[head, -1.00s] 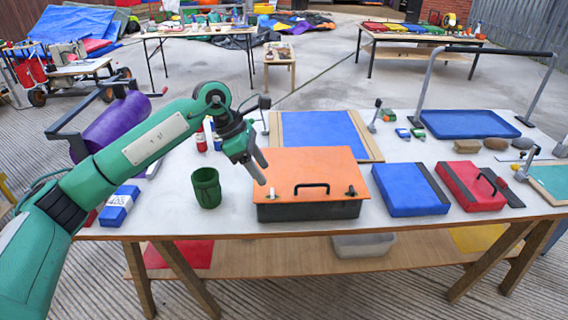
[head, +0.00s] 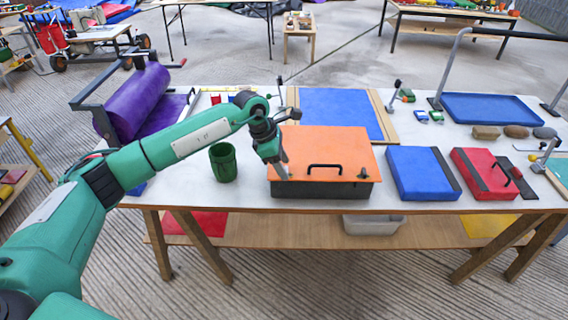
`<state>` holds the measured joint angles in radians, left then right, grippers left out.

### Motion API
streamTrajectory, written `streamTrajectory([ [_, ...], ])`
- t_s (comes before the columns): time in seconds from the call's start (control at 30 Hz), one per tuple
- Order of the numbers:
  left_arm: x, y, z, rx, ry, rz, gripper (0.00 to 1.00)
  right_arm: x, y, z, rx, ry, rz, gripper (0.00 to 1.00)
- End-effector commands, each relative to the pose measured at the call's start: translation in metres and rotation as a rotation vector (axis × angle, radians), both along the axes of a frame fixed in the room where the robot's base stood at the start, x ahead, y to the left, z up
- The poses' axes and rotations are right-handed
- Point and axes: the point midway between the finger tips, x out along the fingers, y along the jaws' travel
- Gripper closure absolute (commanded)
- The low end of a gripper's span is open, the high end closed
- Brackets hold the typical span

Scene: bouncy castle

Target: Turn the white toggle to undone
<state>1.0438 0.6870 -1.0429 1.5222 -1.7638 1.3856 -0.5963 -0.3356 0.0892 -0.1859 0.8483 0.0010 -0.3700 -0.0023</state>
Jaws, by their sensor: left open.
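A dark grey box (head: 325,189) with an orange lid (head: 335,143) stands near the table's front edge, its lid shut. A black handle (head: 324,167) is at the lid's front, with a small dark and brown latch (head: 363,174) to its right. The white toggle at the lid's front left corner is mostly hidden behind my left gripper; its position cannot be told. My left gripper (head: 282,170) points down at that corner with its jaws open. Whether its fingers touch the toggle is unclear. My right gripper is out of view.
A green cup (head: 223,162) stands left of the box. A blue case (head: 419,174) and a red case (head: 483,172) lie to the right. Behind the box is a blue panel in a wooden frame (head: 338,113). A purple roll (head: 138,98) is at the table's left.

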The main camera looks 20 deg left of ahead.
Motion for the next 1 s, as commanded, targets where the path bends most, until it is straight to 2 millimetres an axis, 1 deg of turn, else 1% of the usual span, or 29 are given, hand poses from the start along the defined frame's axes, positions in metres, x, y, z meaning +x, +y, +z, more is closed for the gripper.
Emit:
streamTrajectory([
  [0.13,0.0005,-0.0040,-0.0091,-0.001,0.002,-0.001,0.47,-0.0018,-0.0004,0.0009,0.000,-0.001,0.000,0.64],
  [0.4,0.0007,-0.0043,-0.0108,0.000,0.001,0.000,0.47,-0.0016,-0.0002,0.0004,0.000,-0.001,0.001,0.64],
  [0.43,0.0007,-0.0043,-0.0107,0.000,0.001,0.000,0.49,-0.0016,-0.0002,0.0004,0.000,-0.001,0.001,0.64],
  [0.57,0.0008,-0.0043,-0.0104,0.000,0.001,0.000,0.75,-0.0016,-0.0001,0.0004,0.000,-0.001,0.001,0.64],
  [0.6,0.0008,-0.0042,-0.0103,0.000,0.001,0.000,0.83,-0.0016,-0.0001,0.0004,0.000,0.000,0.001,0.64],
  [0.63,0.0008,-0.0042,-0.0103,0.000,0.001,0.000,0.89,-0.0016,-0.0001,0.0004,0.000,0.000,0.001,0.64],
  [0.67,0.0008,-0.0042,-0.0103,0.000,0.001,0.000,0.92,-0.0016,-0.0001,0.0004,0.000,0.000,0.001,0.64],
  [1.0,0.0017,-0.0043,-0.0111,-0.001,-0.001,-0.031,0.92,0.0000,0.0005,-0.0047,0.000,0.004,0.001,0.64],
])
